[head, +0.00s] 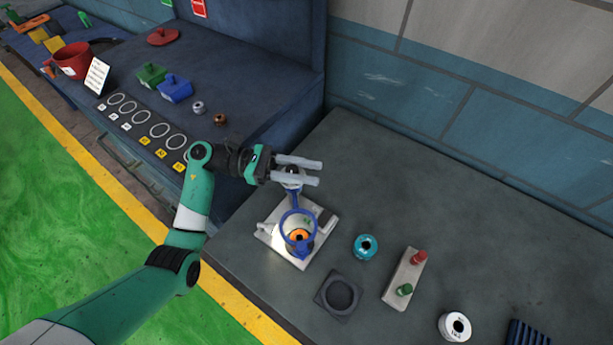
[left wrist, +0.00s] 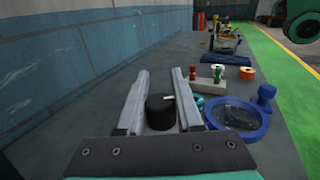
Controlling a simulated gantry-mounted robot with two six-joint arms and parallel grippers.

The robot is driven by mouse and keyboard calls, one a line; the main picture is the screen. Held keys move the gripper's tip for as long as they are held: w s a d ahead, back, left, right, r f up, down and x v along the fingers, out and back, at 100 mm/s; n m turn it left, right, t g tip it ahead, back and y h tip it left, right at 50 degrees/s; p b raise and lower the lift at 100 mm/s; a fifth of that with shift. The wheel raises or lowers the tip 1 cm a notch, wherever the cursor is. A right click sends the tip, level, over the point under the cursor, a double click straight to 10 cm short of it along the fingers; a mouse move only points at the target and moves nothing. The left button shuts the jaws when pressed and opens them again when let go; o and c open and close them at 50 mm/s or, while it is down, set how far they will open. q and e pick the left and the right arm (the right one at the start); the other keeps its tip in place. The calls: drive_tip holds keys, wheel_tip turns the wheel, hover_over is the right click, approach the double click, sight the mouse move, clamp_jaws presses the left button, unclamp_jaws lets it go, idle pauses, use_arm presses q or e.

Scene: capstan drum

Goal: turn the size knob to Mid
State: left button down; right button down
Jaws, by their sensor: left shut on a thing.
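The size knob (left wrist: 160,114) is a black round knob with a white pointer line on top, seen in the left wrist view. The line points to the right in that view. My left gripper (left wrist: 160,92) is shut on the knob, with one pale finger on each side of it. In the head view the left gripper (head: 301,172) reaches in from the left over the back edge of a white plate (head: 269,237); its fingers mostly hide the knob there. I cannot read any size labels around the knob. My right gripper is not in view.
A blue ring (head: 284,222) stands over the plate, close to my fingers. On the grey bench lie a teal spool (head: 358,250), a dark square holder (head: 326,302), a block with red and green pegs (head: 401,275) and a white roll (head: 446,331). The bench's back right is clear.

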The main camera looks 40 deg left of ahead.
use_arm(q)
drive_tip(key=shift+g, duration=0.3)
drive_tip(key=c, duration=0.6)
unclamp_jaws()
drive_tip(key=shift+o, duration=0.2)
drive_tip(key=s+d+r+p, duration=0.2)
drive_tip(key=s+d+r, duration=0.1)
drive_tip(key=s+r, duration=0.3)
drive_tip(key=s+d+r+p, duration=0.3)
drive_tip(key=s+r, duration=0.3)
drive_tip(key=r, duration=0.1)
drive_tip(key=shift+s+d, duration=0.25)
drive_tip(key=shift+d, duration=0.1)
